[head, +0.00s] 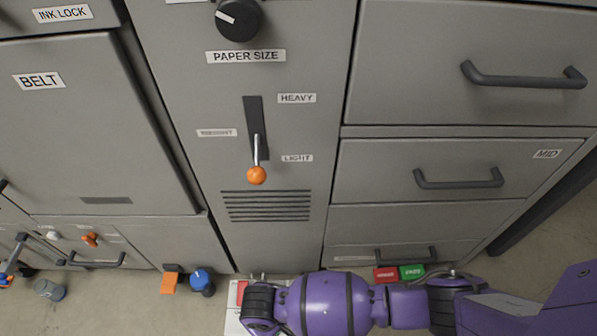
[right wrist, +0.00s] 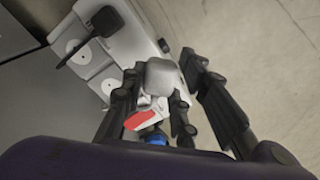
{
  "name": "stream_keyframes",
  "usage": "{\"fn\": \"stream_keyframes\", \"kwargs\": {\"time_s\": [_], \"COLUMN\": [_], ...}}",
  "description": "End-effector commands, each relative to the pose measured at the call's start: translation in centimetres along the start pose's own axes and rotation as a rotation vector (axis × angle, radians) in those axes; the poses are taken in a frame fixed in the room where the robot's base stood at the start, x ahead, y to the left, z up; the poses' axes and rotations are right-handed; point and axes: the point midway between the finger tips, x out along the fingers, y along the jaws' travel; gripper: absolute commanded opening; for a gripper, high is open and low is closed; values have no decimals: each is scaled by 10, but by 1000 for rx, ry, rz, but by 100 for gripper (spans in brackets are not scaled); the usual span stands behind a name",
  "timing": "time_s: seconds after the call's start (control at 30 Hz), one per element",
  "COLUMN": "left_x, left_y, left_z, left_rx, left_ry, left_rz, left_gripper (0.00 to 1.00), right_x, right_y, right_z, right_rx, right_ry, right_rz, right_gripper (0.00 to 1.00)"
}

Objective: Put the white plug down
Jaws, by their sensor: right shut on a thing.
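The white plug (right wrist: 163,75) shows in the right wrist view as a pale, rounded block between the dark fingers of my right gripper (right wrist: 160,88). The gripper is shut on it. The plug is in front of pale floor, beside a white panel; I cannot tell how high it is held. In the head view my purple right arm crosses the bottom from the right, and its fingers and the plug cannot be made out. My left gripper does not show.
The white panel (right wrist: 125,45) has round sockets and a black plug (right wrist: 107,21). A red part (right wrist: 139,120) is near the fingers.

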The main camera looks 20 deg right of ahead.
Motion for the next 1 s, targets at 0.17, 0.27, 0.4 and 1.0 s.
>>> {"fn": "stream_keyframes", "kwargs": {"time_s": [0.17, 0.27, 0.4, 1.0], "left_x": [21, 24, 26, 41], "left_y": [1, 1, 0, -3], "left_z": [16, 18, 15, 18], "left_rx": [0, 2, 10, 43], "left_ry": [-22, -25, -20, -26], "left_rz": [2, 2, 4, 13], "left_gripper": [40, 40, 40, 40], "right_x": [30, 34, 39, 74], "right_y": [10, 12, 15, 17], "right_z": [-27, -33, -38, -43], "right_rx": [-3, -3, -3, -2], "right_ry": [6, 8, 10, 11], "right_rz": [3, 3, 3, 4], "right_gripper": [0, 0, 0, 0]}}
